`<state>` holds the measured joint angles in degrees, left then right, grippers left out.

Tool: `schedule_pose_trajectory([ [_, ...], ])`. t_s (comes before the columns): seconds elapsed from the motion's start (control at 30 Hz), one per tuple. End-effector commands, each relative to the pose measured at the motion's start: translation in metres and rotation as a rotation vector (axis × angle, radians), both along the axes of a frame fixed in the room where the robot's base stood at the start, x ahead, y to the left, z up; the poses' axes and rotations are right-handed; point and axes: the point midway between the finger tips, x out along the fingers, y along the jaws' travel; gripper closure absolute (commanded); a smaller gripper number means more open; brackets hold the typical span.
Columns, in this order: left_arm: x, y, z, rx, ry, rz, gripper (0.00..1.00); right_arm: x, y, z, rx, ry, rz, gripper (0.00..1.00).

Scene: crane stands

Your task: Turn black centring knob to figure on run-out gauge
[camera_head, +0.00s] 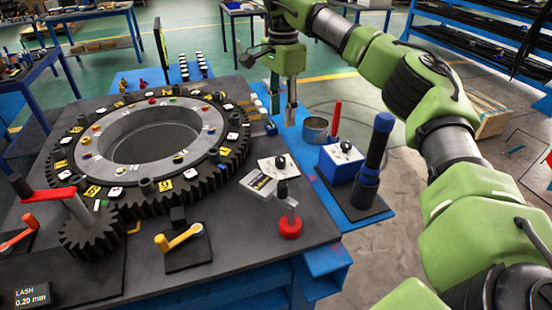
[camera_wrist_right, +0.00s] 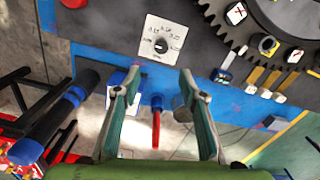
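A black knob (camera_head: 280,162) sits on a white dial plate (camera_head: 267,168) on the dark tabletop. In the right wrist view the black knob (camera_wrist_right: 161,46) is on the white dial plate (camera_wrist_right: 174,24) with printed figures around it. A small pale box with a dark display (camera_head: 258,187) lies beside the plate; it may be the run-out gauge, its figure too small to read. My right gripper (camera_head: 283,117) points down beyond the knob, apart from it. In its wrist view the right gripper (camera_wrist_right: 160,74) is open and empty. My left gripper is not in view.
A big toothed ring (camera_head: 150,145) fills the table's left. A red-based post (camera_head: 290,226) stands in front of the plate. A blue box with a black knob (camera_head: 341,163), a red upright handle (camera_head: 336,118), a metal cup (camera_head: 315,130) and a blue-topped cylinder (camera_head: 375,160) stand right.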

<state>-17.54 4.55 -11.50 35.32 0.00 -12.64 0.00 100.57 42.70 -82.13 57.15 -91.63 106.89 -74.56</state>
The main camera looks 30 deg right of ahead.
Motion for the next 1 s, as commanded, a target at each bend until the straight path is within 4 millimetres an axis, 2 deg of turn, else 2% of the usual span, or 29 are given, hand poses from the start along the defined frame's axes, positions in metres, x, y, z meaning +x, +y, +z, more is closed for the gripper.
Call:
schedule_pose_trajectory([
  [0.03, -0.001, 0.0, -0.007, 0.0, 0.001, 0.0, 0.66, 0.0, 0.0, -0.007, 0.0, 0.0, 0.0, 0.62],
  [0.17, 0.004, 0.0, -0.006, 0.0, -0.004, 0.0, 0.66, 0.0, -0.001, -0.016, 0.0, 0.001, -0.001, 0.62],
  [0.27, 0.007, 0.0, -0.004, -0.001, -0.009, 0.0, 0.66, -0.001, 0.0, -0.03, 0.0, 0.003, 0.0, 0.62],
  [0.7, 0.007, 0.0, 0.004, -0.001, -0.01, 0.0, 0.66, -0.001, 0.0, -0.118, 0.001, 0.002, -0.001, 0.62],
  [0.83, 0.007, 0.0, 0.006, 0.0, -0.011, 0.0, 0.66, -0.001, 0.0, -0.134, 0.0, 0.001, -0.001, 0.62],
  [1.0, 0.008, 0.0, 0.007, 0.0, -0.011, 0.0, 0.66, 0.0, 0.0, -0.143, 0.001, -0.001, -0.001, 0.62],
])
